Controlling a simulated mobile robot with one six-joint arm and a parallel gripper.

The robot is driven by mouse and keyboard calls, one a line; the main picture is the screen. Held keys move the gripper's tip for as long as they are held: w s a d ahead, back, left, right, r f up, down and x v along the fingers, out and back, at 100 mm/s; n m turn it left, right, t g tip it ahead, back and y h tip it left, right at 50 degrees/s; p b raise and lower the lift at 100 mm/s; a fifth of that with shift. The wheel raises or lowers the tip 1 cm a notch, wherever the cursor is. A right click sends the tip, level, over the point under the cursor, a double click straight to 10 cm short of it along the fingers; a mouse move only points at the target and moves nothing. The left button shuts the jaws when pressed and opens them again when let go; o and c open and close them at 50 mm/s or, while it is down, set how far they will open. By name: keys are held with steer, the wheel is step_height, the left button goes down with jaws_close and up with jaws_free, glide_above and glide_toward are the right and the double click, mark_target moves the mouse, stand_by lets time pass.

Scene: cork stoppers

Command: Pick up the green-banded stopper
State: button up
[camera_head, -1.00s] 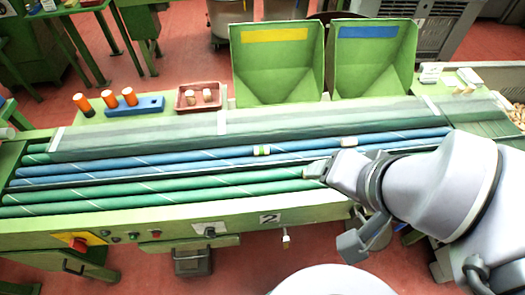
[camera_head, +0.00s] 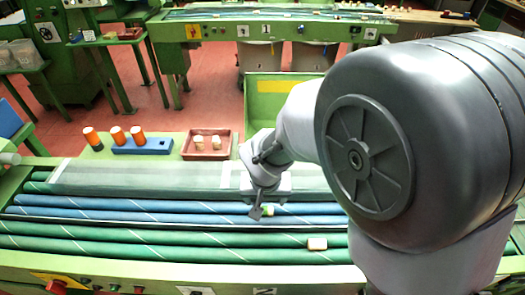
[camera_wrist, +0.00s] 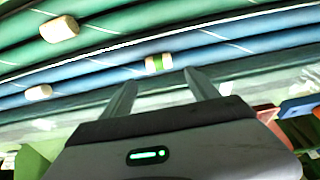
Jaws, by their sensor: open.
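The green-banded stopper (camera_wrist: 158,63) is a short pale cork with a green band. It lies on the blue rollers just beyond my fingertips in the wrist view, about in line with the gap between them. In the head view, only a small part of it (camera_head: 268,210) shows beside my gripper (camera_head: 258,208), which points down at the blue rollers. In the wrist view, my gripper (camera_wrist: 158,78) is open with nothing between its fingers. A plain stopper (camera_wrist: 60,28) lies on the green rollers, and another (camera_wrist: 38,92) lies on a blue roller.
A red tray (camera_head: 188,155) with two pale stoppers and a blue block (camera_head: 142,147) with orange-topped pegs stand behind the rollers. A green bin with a yellow label (camera_head: 268,86) stands behind my arm. My arm hides the right side of the machine.

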mark_target(265, 208)
steer(key=b+x, duration=0.1)
steer(key=x, duration=0.1)
steer(key=b+x, duration=0.1)
steer(key=x, duration=0.1)
steer(key=b+x, duration=0.1)
steer(key=x, duration=0.1)
steer(key=shift+s+a+f, duration=0.1)
steer(key=shift+s, duration=0.2)
steer(key=c, duration=1.4)
